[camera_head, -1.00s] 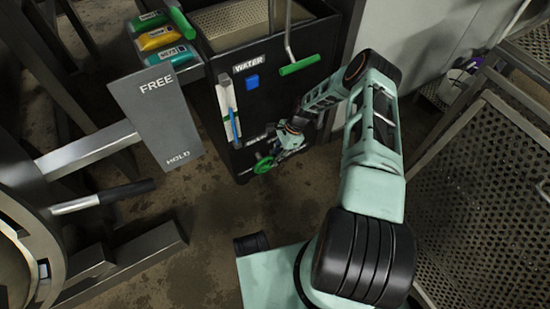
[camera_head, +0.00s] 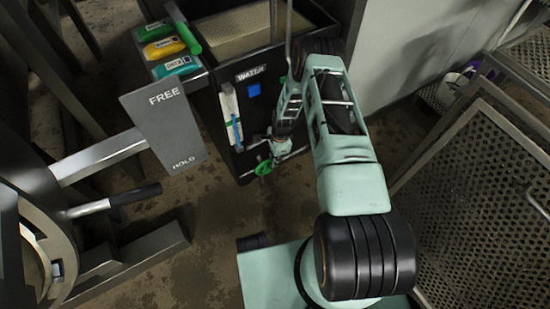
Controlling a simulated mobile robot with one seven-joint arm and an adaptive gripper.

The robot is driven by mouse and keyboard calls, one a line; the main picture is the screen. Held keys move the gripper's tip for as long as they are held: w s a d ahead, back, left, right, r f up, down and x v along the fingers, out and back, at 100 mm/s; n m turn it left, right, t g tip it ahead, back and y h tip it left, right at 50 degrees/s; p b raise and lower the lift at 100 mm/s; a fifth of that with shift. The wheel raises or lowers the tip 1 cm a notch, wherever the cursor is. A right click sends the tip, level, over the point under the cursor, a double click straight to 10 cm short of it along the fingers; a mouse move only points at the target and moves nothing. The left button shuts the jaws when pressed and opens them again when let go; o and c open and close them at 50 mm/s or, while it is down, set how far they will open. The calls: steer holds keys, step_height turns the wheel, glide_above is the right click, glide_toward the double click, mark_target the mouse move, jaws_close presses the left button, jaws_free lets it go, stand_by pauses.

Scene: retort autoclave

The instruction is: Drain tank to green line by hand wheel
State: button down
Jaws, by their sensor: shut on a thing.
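The black water tank (camera_head: 297,26) stands at the top middle, with a "WATER" label on its front. A pale vertical level gauge (camera_head: 231,112) with a green line and a blue column is on its front left. The blue stands around the middle of the gauge, near the green mark. The green hand wheel (camera_head: 264,167) is low on the tank's front and is seen nearly edge-on. My gripper (camera_head: 271,160) is at the wheel and shut on it. The fingers are small and partly hidden by my wrist.
A grey plate (camera_head: 163,128) marked FREE and HOLD stands left of the tank. Green, yellow and teal labelled blocks (camera_head: 164,47) sit above it. A black-handled lever (camera_head: 135,195) is at left. Perforated crates (camera_head: 480,190) fill the right. The floor (camera_head: 200,255) between is clear.

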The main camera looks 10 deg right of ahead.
steer(key=shift+s+a+r+h, duration=0.15)
steer(key=shift+s+a+h, duration=0.15)
steer(key=shift+h, duration=0.3)
steer(key=shift+w, duration=0.1)
steer(key=c, duration=2.1)
jaws_free()
steer(key=shift+r, duration=0.1)
steer(key=shift+o, duration=0.7)
steer(key=shift+w+d, duration=0.1)
